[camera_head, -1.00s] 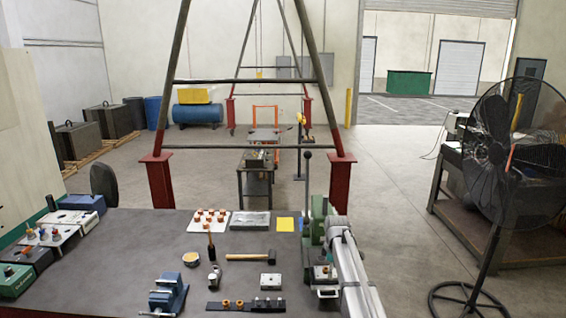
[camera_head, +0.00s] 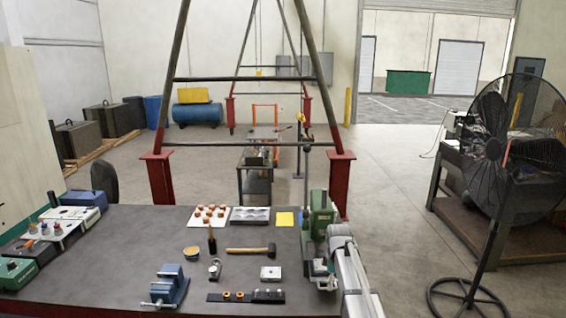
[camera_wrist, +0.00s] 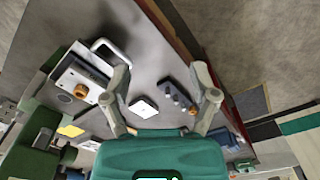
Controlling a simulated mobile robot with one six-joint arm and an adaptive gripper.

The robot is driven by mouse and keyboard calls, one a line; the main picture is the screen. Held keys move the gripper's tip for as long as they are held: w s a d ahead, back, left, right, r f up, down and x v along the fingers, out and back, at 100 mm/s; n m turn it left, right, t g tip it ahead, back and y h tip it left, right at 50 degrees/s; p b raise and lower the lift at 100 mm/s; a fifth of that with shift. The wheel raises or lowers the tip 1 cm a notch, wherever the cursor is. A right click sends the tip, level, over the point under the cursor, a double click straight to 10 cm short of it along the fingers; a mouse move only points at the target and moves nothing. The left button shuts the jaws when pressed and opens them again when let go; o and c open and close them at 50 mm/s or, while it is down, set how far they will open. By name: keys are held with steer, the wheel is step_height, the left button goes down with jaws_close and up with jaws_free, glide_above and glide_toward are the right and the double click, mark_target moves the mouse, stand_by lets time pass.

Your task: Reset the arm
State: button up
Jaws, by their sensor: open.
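My gripper (camera_wrist: 160,78) is open in the wrist view, its two grey fingers spread apart with nothing between them. Beyond the fingers, the dark workbench top carries a small pale plate (camera_wrist: 143,107) and a dark bar with pins (camera_wrist: 178,96). My arm (camera_head: 352,277) shows at the bench's right front in the head view, pale grey and partly cut off by the lower edge. My gripper is not clearly seen there.
A green press (camera_head: 320,222) stands at the bench's right, close to my arm. The bench (camera_head: 120,245) holds a blue vice (camera_head: 168,287), a hammer (camera_head: 250,251), a plate with copper-coloured knobs (camera_head: 209,218) and a yellow sheet (camera_head: 284,219). A large fan (camera_head: 500,150) stands right.

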steer(key=s+f+m+b, duration=0.4)
steer(key=s+m, duration=0.1)
steer(key=s, duration=0.7)
steer(key=s+f+m+b, duration=0.3)
steer(key=s+m, duration=0.3)
steer(key=s, duration=0.5)
steer(key=shift+s+a+f+b, duration=0.2)
steer(key=shift+s+f+b, duration=0.2)
steer(key=shift+f, duration=0.2)
